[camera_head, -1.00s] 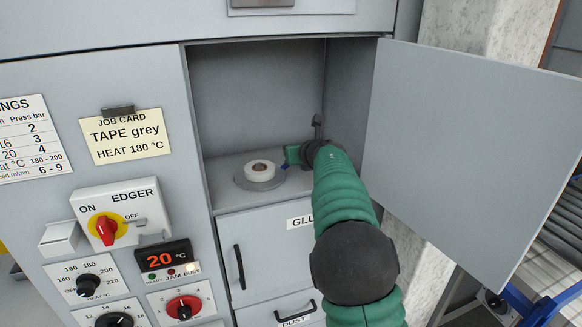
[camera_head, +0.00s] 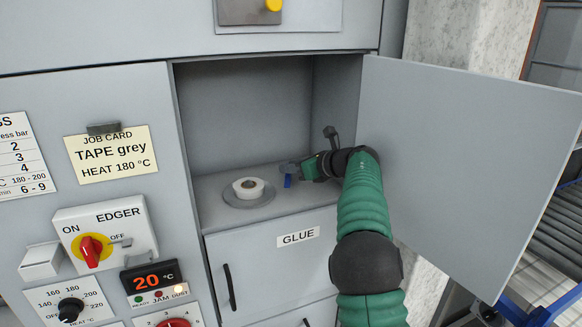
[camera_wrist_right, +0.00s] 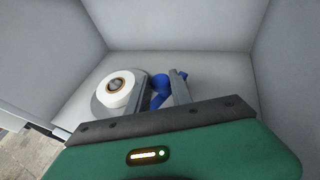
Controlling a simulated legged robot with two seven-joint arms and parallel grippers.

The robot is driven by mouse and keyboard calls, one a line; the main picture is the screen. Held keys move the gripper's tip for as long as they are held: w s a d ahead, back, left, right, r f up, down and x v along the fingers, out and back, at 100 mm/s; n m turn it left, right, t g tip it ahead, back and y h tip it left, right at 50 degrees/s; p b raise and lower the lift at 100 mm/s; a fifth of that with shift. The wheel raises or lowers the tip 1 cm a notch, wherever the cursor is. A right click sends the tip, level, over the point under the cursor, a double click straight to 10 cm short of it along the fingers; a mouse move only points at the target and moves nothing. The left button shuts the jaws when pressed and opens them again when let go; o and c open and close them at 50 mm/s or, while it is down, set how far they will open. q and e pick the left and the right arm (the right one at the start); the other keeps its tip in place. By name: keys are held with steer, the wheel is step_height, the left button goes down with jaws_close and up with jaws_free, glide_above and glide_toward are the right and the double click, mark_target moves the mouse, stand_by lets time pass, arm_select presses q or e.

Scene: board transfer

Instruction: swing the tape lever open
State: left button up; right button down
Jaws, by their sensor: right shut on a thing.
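A white tape roll (camera_head: 248,187) lies on a round grey plate (camera_head: 262,200) on the floor of the open cabinet compartment. It also shows in the right wrist view (camera_wrist_right: 103,97), left of my fingers. The blue tape lever (camera_head: 288,181) is just right of the roll, apart from it; its blue parts (camera_wrist_right: 160,82) show beside a grey finger in the wrist view. My right gripper (camera_head: 289,170) reaches in from the right and is shut on the lever. The exact contact is partly hidden by the gripper body. My left gripper is not in view.
The cabinet door (camera_head: 465,160) stands open right of my right arm, close to it. A dark bracket-like part (camera_head: 331,138) shows by the compartment's right wall. The GLUE door (camera_head: 270,262) below is shut. The compartment's left and back are free.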

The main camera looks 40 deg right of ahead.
steer(key=c, duration=1.5)
jaws_free()
steer(key=o, duration=0.4)
steer(key=shift+w+d+f, duration=0.15)
steer(key=shift+d, duration=0.05)
steer(key=shift+c, duration=0.2)
